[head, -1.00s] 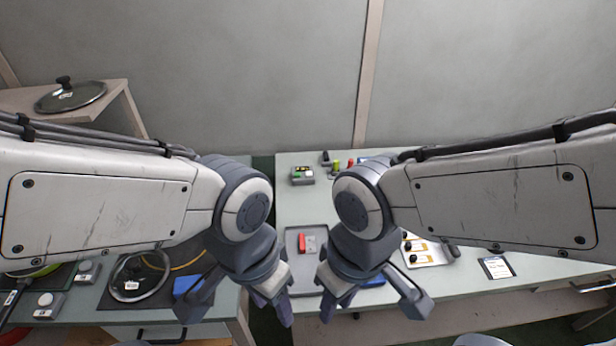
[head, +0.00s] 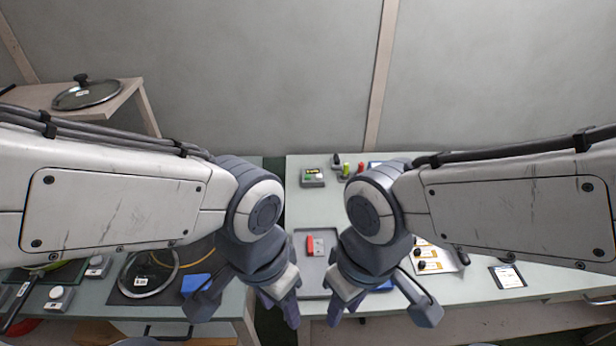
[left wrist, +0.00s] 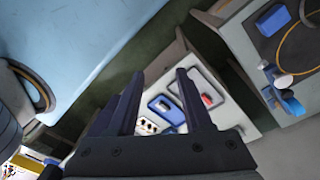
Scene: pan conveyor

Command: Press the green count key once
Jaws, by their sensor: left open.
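A small grey box (head: 313,178) stands on the far left part of the right-hand table in the head view. It has a small lit display and a green patch (head: 308,177) that looks like the green key; it is too small to see in detail. My left gripper (head: 281,308) hangs at the near edge of the tables, well short of the box and touching nothing. In the left wrist view its two fingers (left wrist: 158,72) stand apart with nothing between them. My right gripper (head: 342,308) hangs just right of it, and its opening is unclear.
A grey tray (head: 299,266) with a red-ended block (head: 311,245) lies on the right table. Colored pegs stand beside the box. A glass lid (head: 145,278) and blue block (head: 194,284) lie left. A gap separates the tables.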

